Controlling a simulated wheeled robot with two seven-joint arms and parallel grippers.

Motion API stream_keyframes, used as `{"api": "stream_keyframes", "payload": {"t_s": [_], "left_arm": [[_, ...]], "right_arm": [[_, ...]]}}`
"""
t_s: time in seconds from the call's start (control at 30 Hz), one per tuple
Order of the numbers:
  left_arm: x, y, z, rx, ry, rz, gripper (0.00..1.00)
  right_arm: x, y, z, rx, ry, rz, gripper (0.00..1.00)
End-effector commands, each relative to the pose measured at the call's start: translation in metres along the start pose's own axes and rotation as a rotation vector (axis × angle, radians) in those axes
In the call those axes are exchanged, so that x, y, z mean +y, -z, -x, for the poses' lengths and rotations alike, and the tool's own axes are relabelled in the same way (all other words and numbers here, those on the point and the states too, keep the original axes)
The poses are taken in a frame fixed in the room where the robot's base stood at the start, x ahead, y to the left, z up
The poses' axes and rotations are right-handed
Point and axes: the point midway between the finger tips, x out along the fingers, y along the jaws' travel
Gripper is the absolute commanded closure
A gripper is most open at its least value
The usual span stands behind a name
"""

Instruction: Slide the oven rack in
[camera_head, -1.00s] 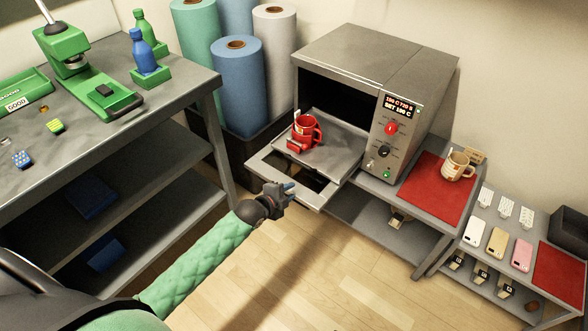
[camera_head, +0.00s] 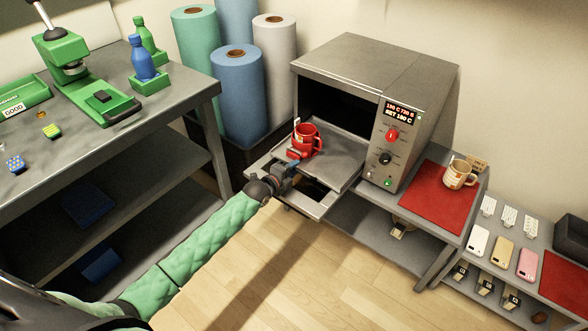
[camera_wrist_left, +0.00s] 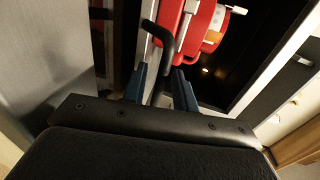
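The oven rack (camera_head: 338,163) is slid out of the grey oven (camera_head: 345,62), above its lowered door. A red mug (camera_head: 310,137) stands on the rack in a red wrap or clamp, which fills the top of the left wrist view (camera_wrist_left: 195,30). My left gripper (camera_head: 287,174) is at the rack's front edge, just before the mug. In the left wrist view its two blue fingers (camera_wrist_left: 160,88) are apart. A black bent handle (camera_wrist_left: 168,42) reaches down between them; contact cannot be told. My right gripper is out of view.
The open oven door (camera_head: 315,208) juts out below the rack. Right of the oven, a red mat (camera_head: 432,205) holds a beige mug (camera_head: 460,174). A grey workbench (camera_head: 185,95) with a green press stands left, fabric rolls (camera_head: 240,90) behind. The floor in front is clear.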

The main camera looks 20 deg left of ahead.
Motion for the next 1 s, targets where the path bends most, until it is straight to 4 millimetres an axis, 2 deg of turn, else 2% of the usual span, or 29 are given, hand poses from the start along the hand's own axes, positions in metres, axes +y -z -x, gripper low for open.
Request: {"api": "stream_keyframes", "payload": {"t_s": [0.37,0.4,0.53,0.57,0.83,1.0], "left_arm": [[0.000,0.000,-0.007,0.001,0.000,0.000,0.72],[0.000,0.000,-0.007,0.001,0.000,0.000,0.74],[0.000,0.000,-0.007,0.001,0.000,0.000,0.99],[0.000,0.000,-0.007,0.001,0.000,0.000,1.00],[0.000,0.000,-0.008,0.001,0.000,0.000,1.00],[-0.001,0.000,-0.017,0.001,-0.001,0.000,1.00]], "right_arm": [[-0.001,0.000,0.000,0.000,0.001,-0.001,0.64],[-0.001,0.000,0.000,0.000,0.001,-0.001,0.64],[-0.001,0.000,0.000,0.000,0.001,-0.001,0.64],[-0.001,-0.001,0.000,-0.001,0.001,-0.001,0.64],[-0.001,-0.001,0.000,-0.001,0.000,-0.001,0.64],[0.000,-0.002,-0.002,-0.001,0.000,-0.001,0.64]]}}
